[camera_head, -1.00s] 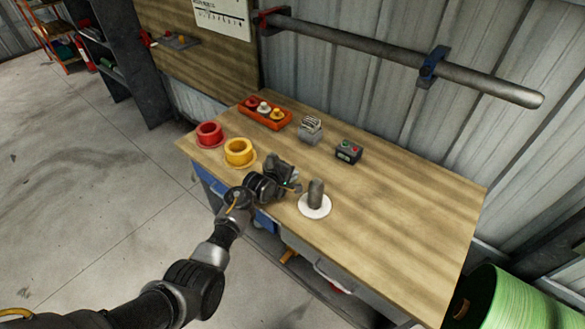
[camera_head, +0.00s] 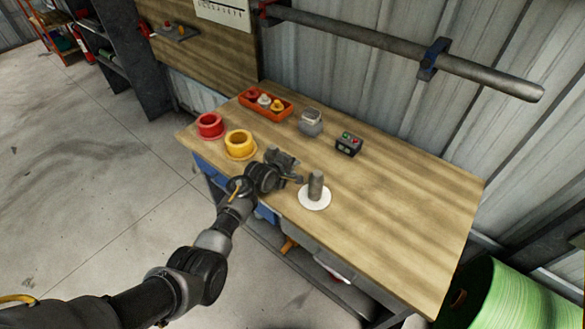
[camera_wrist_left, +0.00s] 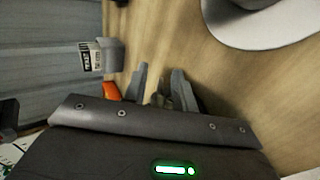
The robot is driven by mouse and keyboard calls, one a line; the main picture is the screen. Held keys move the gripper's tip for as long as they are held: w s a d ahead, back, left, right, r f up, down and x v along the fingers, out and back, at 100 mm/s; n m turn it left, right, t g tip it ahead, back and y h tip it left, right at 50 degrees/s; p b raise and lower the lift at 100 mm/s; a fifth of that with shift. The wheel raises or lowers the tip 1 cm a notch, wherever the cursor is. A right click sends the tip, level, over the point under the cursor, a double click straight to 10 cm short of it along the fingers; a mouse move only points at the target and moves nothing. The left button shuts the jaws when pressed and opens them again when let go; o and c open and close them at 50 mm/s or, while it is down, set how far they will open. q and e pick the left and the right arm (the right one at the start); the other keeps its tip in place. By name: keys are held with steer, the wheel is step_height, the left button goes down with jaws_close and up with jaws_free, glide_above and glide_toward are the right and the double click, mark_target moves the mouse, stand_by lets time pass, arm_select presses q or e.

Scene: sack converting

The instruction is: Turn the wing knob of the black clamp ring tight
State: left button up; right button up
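My left gripper (camera_head: 296,170) is over the front of the wooden workbench, between the yellow ring and the white disc. In the left wrist view its two fingers (camera_wrist_left: 160,75) stand apart with a gap between them. A small greyish thing (camera_wrist_left: 158,98) shows low between the fingers; I cannot tell what it is. I cannot make out a black clamp ring or its wing knob; it may be hidden by my gripper. A grey post (camera_head: 316,184) stands upright on a white disc (camera_head: 315,203) just right of the gripper. My right gripper is not in view.
Behind are an orange tray (camera_head: 285,117), a grey block (camera_head: 311,124) and a dark button box (camera_head: 349,145). A horizontal pipe (camera_head: 380,41) runs along the wall. The bench's right side (camera_head: 420,220) is clear.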

arm_select(q)
steer(key=shift+s+a+r, duration=0.25)
steer(key=shift+s+r, duration=0.1)
steer(key=shift+s, duration=0.05)
steer(key=v, duration=0.9)
steer(key=shift+s+a+p, duration=0.2)
steer(key=shift+s+p, duration=0.05)
steer(key=shift+p, duration=0.2)
steer(key=shift+r, duration=0.15)
